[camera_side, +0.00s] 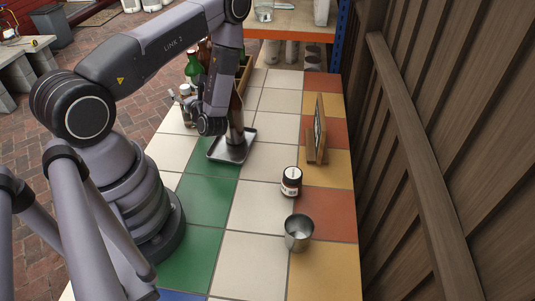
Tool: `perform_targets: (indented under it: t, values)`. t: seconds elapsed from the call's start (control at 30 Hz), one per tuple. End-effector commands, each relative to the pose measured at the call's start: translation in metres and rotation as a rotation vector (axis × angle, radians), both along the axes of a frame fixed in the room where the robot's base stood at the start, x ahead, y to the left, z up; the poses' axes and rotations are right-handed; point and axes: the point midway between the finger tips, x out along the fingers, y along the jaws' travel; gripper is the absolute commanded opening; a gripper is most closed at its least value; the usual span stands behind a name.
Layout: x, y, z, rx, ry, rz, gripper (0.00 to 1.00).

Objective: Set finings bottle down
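A small dark jar with a white label and a pale top (291,182) stands upright on the tiled bench, right of the middle. I cannot read its label, so I cannot tell whether it is the finings bottle. A dark brown bottle-like shape (237,118) rises over a shallow metal tray (217,156), close behind my wrist. My arm comes down beside this tray, left of the jar and apart from it. My gripper's fingers are hidden or too dark to make out against the tray and the brown shape. I cannot tell whether they hold anything.
A metal cup (299,233) stands in front of the jar. A framed board on a wooden stand (317,135) is behind it, near the wooden fence (440,120). A green bottle (192,66) and a wooden crate (243,76) are at the back. The front tiles are clear.

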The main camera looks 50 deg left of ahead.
Motion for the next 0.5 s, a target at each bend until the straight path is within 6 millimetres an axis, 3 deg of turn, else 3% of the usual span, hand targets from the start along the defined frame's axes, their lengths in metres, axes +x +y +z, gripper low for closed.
perform_targets:
  t: [0.33,0.5]
  values:
    - [0.000,-0.002,0.000,-0.001,0.001,-0.001,0.62]
    - [0.001,-0.020,0.000,-0.003,0.003,-0.007,0.62]
